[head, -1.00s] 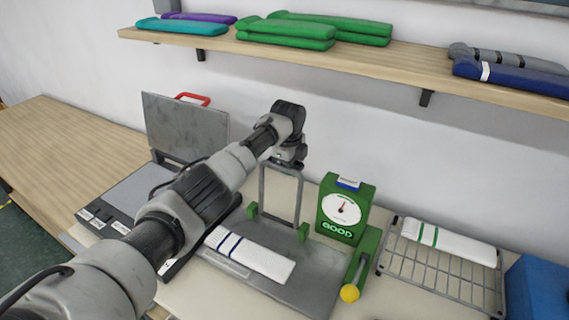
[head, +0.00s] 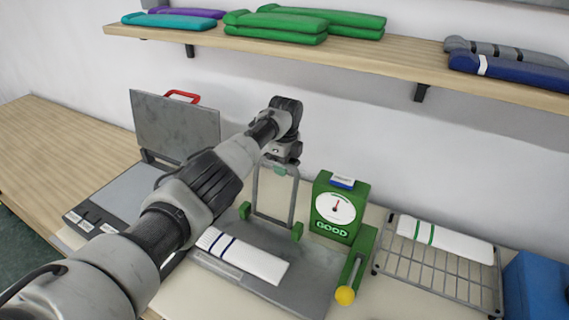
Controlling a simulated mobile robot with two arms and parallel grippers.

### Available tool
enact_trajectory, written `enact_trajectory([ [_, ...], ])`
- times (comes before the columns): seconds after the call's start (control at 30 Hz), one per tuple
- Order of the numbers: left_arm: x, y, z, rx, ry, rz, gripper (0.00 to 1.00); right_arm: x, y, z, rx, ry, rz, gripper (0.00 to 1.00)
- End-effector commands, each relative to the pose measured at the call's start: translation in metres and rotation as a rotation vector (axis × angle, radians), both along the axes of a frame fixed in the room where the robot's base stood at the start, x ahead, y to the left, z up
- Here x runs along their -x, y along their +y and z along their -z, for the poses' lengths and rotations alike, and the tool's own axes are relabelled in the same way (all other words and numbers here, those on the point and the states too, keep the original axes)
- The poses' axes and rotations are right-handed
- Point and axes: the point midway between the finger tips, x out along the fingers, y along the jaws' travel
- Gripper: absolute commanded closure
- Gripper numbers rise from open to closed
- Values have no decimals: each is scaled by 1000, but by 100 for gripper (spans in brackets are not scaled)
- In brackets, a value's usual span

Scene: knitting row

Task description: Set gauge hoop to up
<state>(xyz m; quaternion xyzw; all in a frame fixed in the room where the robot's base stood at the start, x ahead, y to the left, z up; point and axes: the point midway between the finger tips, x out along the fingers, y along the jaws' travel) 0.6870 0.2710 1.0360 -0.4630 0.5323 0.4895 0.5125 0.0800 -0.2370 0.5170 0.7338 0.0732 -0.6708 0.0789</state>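The gauge hoop (head: 292,201) is a grey metal frame standing roughly upright between green hinge blocks on a grey gauge plate (head: 305,289). My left gripper (head: 281,165) is at the hoop's top bar; its fingers are mostly hidden, so I cannot tell whether they are closed on it. A white knitted piece with blue stripes (head: 243,255) lies flat on the plate in front of the hoop. A green dial gauge (head: 338,207) marked GOOD stands right of the hoop. My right gripper is not in view.
A green lever with a yellow knob (head: 345,295) stands beside the plate. A wire rack (head: 423,271) holds a white piece with green stripes (head: 445,239). An open press (head: 177,127) is at left. A shelf (head: 420,69) with folded textiles (head: 275,31) runs above; a blue box (head: 537,284) is at right.

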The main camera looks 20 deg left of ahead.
Motion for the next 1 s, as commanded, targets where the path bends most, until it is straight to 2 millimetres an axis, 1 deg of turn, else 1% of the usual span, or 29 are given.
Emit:
enact_trajectory([
  [0.27,-2,0,-4,2,-7,1,75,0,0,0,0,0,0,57],
  [0.37,-3,-1,-13,3,-9,2,75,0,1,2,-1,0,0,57],
  [0.47,-3,0,-28,2,-11,2,75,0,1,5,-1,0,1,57],
  [0.7,-5,0,-77,1,-8,0,75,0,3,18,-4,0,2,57],
  [0.8,-6,-1,-93,2,-6,0,75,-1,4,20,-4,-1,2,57],
  [0.9,-6,-1,-103,1,-5,0,75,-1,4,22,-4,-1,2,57],
  [1.0,-6,-1,-108,1,-3,0,75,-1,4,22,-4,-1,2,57],
])
